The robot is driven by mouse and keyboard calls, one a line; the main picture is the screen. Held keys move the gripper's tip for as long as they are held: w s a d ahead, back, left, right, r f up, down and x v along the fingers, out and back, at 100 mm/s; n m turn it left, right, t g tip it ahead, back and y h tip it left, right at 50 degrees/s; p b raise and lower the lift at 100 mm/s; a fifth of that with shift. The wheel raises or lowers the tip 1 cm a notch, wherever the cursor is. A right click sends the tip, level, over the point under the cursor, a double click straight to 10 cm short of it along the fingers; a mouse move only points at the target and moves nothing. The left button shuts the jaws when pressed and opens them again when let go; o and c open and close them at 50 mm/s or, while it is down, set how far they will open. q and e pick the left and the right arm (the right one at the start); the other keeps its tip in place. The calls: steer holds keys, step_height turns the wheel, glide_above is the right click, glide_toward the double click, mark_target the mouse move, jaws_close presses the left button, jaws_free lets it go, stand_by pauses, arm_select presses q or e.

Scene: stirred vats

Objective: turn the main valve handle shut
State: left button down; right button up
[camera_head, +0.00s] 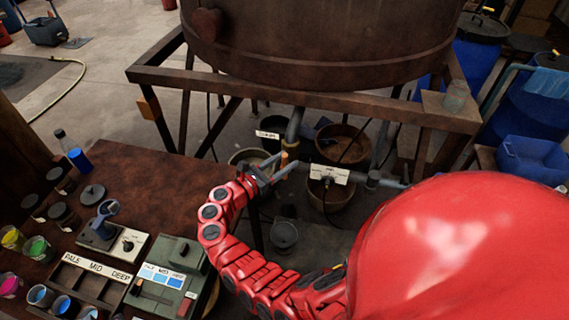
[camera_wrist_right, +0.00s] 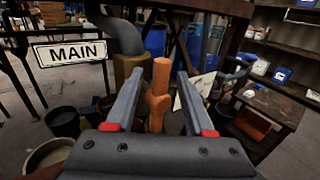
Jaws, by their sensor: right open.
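The main valve handle is an orange bar (camera_wrist_right: 159,92) in the right wrist view, upright in front of a brass-coloured valve body (camera_wrist_right: 126,68) on a grey pipe. In the head view the handle (camera_head: 284,158) is small, below the vat. My right gripper (camera_wrist_right: 160,76) is open, with one finger on each side of the handle and a visible gap on both sides. The right gripper also shows in the head view (camera_head: 276,168) at the pipe. A white "MAIN" sign (camera_wrist_right: 74,52) hangs left of the valve. My left gripper is not in view.
A large rusty vat (camera_head: 320,50) on a metal frame (camera_head: 300,97) stands above the valve. Pots and buckets (camera_head: 284,236) stand on the floor below. A second white label (camera_head: 328,175) sits on the pipe. A brown table (camera_head: 150,190) with dye pots is at left.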

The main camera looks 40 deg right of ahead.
steer(key=shift+d+r, duration=0.1)
steer(key=shift+d, duration=0.05)
jaws_close()
stand_by(0.4)
